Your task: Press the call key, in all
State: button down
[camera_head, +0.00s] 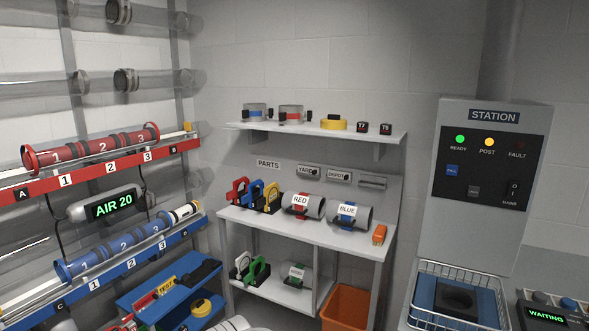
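The grey station cabinet (486,185) stands at the right with a black panel on its front. On the panel, a blue square key (452,170) with small white lettering sits at the left; I cannot read it surely as the call key. A dark grey key (473,191) sits lower and to its right. The ready lamp (460,139) is green, the post lamp (490,142) is yellow, and the fault lamp (517,145) is dark red. A mains switch (514,190) is at the panel's right. My gripper is not in view.
A wire basket (464,268) surrounds a blue-and-black port below the cabinet. A box reading WAITING (545,314) with buttons is at the lower right. A parts shelf (365,240) stands mid-picture, an orange bin (345,306) beneath. Tube racks (115,172) fill the left.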

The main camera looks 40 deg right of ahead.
aim_at(451, 171)
jog(key=z, duration=0.05)
jog(key=i, duration=1.65)
jog(key=z, duration=0.5)
jog(key=i, duration=0.8)
jog(key=z, duration=1.7)
jog(key=i, duration=0.95)
jog(key=z, duration=0.85)
